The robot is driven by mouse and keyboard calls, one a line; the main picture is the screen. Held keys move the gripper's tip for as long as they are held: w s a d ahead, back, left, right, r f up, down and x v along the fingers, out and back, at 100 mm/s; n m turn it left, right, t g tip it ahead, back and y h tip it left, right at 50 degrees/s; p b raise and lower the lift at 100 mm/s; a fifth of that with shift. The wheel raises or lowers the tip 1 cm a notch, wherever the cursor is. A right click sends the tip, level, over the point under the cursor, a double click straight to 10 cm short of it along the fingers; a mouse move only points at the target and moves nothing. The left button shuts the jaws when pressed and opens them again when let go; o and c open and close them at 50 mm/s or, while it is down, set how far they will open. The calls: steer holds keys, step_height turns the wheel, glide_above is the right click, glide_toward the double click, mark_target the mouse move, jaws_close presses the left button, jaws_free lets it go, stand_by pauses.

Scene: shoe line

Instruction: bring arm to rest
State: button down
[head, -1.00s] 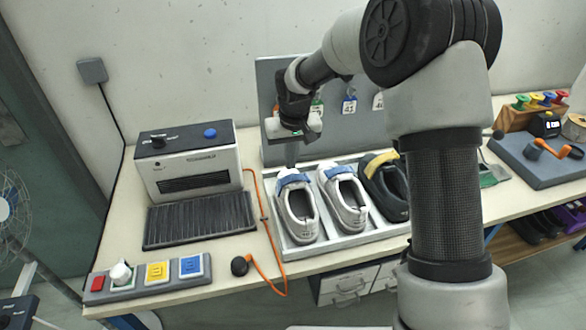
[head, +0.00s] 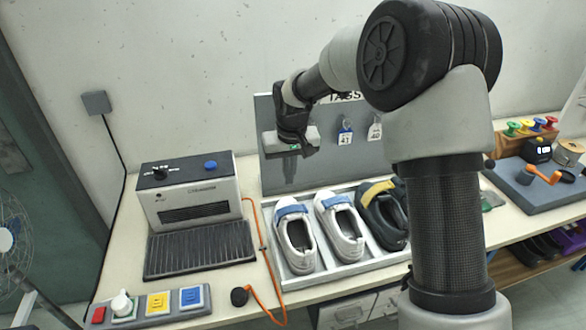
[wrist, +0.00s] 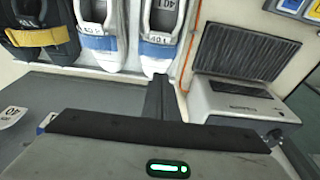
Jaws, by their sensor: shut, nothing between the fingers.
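My arm reaches up over the bench from the right in the head view. My gripper (head: 290,170) hangs in front of the grey tag board, above the shoe tray, with its fingers pointing down. It is shut and empty. In the wrist view the dark fingers (wrist: 157,100) show together beyond the gripper's housing, with shoes and the black-ribbed machine past them.
The tray (head: 334,270) holds two white shoes (head: 296,240) with blue straps and a dark shoe (head: 383,215) with a yellow strap. Left stand the grey machine (head: 193,190) and a button strip (head: 150,306). An orange cable (head: 259,245) lies between. Tags (head: 345,138) hang behind.

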steer(key=shift+r, duration=0.1)
steer(key=s+d+r+t, duration=0.1)
steer(key=s+d+r, duration=0.5)
steer(key=r, duration=0.4)
steer(key=s+d+r+m, duration=0.1)
steer(key=s+d+r, duration=0.1)
steer(key=s, duration=0.6)
steer(key=s+d+r+m+t, duration=0.1)
steer(key=s+d+r, duration=0.2)
steer(key=s, duration=0.6)
steer(key=s+d+r+m+t, duration=0.1)
steer(key=s+d+r, duration=0.1)
steer(key=s+d, duration=0.3)
steer(key=s, duration=0.3)
steer(key=shift+s+d+r+h, duration=0.2)
steer(key=shift+d+h, duration=0.1)
steer(key=shift+d, duration=0.1)
